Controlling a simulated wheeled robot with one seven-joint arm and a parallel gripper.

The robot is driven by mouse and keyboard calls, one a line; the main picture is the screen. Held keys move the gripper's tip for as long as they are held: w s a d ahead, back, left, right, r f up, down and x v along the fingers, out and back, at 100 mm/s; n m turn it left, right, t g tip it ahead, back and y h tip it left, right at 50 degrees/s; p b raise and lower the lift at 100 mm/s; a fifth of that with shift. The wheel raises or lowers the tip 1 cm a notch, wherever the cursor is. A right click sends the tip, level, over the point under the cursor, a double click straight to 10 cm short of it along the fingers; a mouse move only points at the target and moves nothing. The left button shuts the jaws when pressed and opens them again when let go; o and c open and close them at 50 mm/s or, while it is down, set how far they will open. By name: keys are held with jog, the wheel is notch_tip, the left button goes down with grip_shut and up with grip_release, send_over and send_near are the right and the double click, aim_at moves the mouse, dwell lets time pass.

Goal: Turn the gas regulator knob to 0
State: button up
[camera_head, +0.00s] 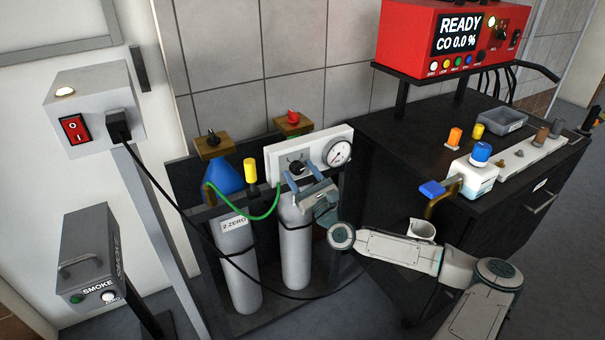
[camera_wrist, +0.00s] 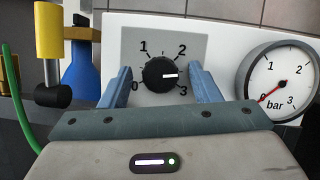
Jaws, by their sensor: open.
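The gas regulator knob (camera_wrist: 161,74) is round and black, on a grey dial plate (camera_wrist: 137,50) marked 0 to 3. Its white mark points right, between 2 and 3. In the head view the knob (camera_head: 297,168) sits on the white regulator panel (camera_head: 327,148). My gripper (camera_wrist: 161,72) is open, with one blue finger on each side of the knob. Gaps show between the fingers and the knob, so it does not appear gripped. The gripper (camera_head: 308,178) also shows in front of the panel in the head view. The pressure gauge (camera_wrist: 279,83) has its red needle near 0.
A yellow-handled valve (camera_wrist: 48,50) and a blue flask (camera_wrist: 82,75) stand left of the panel. A green hose (camera_head: 262,216) loops below it. Grey gas cylinders (camera_head: 236,262) stand underneath. A black cabinet (camera_head: 400,125) with a red analyser (camera_head: 410,30) is at right.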

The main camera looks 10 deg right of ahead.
jog(key=shift+c, duration=0.4)
jog(key=c, duration=0.9)
jog(key=shift+d, duration=0.15)
jog(key=shift+f, duration=0.1)
jog(key=shift+n+b, duration=0.3)
jog(key=shift+b, duration=0.1)
